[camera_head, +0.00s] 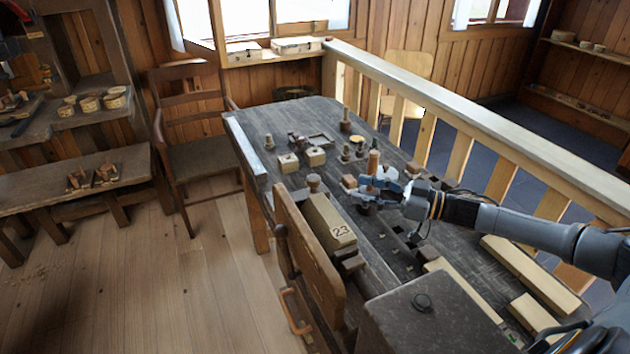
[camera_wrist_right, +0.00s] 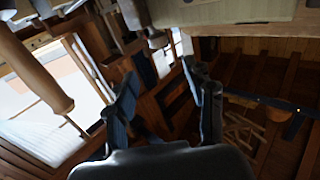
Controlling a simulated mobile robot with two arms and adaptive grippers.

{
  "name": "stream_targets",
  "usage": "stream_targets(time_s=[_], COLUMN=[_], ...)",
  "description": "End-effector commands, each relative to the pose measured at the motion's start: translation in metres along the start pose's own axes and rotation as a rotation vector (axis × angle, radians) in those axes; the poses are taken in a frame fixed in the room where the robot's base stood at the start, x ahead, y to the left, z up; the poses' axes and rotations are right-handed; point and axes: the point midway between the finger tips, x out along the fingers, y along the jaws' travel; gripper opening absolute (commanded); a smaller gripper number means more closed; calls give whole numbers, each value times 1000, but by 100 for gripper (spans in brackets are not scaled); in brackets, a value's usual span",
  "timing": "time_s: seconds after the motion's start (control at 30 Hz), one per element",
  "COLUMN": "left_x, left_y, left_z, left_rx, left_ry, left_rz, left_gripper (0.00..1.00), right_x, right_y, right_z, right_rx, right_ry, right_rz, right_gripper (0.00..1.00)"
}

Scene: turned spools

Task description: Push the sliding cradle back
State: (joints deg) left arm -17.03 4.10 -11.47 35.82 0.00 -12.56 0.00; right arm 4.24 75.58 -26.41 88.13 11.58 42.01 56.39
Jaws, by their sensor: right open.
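I cannot tell for certain which part is the sliding cradle. A pale block marked 23 (camera_head: 329,221) lies along the left side of the dark bench (camera_head: 300,118), behind an upright brown board (camera_head: 305,246). A knobbed wooden piece (camera_head: 313,181) stands at its far end. My right gripper (camera_head: 366,190) is over the bench to the right of the block, apart from it, among small turned pieces. Its fingers hide part of what lies beneath. In the right wrist view its two fingers (camera_wrist_right: 163,98) are spread with nothing clearly between them. My left gripper is not in view.
Several turned spools and small blocks (camera_head: 315,156) stand on the far half of the bench. A wooden railing (camera_head: 480,112) runs along its right side. Pale planks (camera_head: 530,275) lie at the near right. A dark box (camera_head: 421,305) stands at the near end.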

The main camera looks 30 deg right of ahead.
Motion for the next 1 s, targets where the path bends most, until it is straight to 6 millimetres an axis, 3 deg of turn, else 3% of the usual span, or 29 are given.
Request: stream_targets(time_s=[0.2,0.6,0.8,1.0], left_x=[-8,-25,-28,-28], left_y=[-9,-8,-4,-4], left_z=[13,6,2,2], left_rx=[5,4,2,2], left_ry=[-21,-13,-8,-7], left_rz=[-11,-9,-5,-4], left_gripper=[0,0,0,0], right_x=[34,109,126,129], right_y=[0,0,0,0], right_z=[-5,-4,-2,0], right_rx=[-1,0,-1,-1], right_ry=[8,4,2,0], right_rz=[1,0,0,1], right_gripper=[54,54,54,54])
